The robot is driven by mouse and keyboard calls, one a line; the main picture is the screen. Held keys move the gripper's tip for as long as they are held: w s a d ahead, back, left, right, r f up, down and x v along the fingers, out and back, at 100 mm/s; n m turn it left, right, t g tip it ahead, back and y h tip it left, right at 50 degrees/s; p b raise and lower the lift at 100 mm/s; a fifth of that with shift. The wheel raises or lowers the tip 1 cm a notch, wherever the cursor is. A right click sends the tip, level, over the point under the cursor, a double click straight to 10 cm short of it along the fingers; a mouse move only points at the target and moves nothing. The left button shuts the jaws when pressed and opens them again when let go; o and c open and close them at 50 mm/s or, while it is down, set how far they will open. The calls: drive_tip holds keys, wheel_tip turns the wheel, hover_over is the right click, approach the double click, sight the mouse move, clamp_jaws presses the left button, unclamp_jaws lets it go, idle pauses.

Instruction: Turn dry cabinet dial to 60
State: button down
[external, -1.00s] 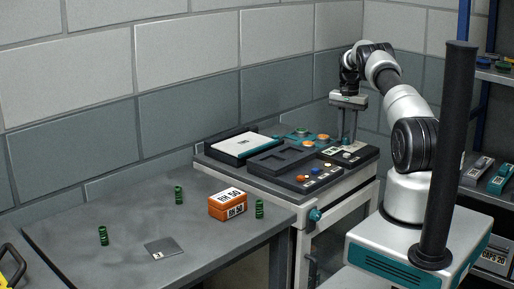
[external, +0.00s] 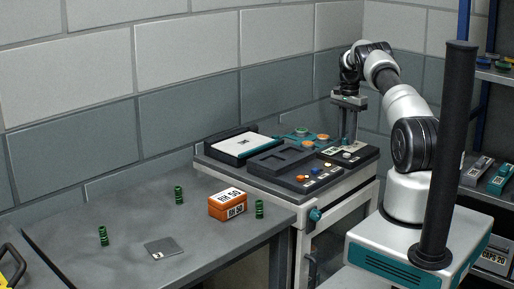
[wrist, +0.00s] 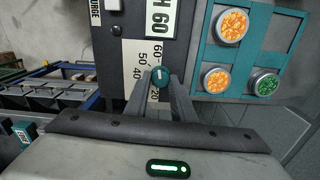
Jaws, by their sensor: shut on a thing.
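The dial (wrist: 160,77) is a small round teal knob with a pale mark on its top, in the middle of the wrist view. Around it is a pale scale plate (wrist: 135,45) with numbers from 60 down to 20. The mark points up the picture, toward the 60 side; I cannot tell the exact reading. My gripper (wrist: 162,84) is shut on the dial, one finger on each side. In the external view my gripper (external: 347,141) reaches down to the cabinet's top panel, and its fingers hide the dial there.
An "H 60" label (wrist: 160,18) sits above the scale. A teal tray (wrist: 208,50) holds orange and green round dishes beside the dial. An orange box (external: 228,205) stands on the table.

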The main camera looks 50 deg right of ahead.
drive_tip(key=shift+d+r, duration=0.1)
drive_tip(key=c, duration=1.5)
unclamp_jaws()
wheel_tip(320, 180, up, 17)
drive_tip(key=p, duration=0.2)
drive_tip(key=shift+r+p, duration=0.2)
drive_tip(key=shift+p, duration=0.1)
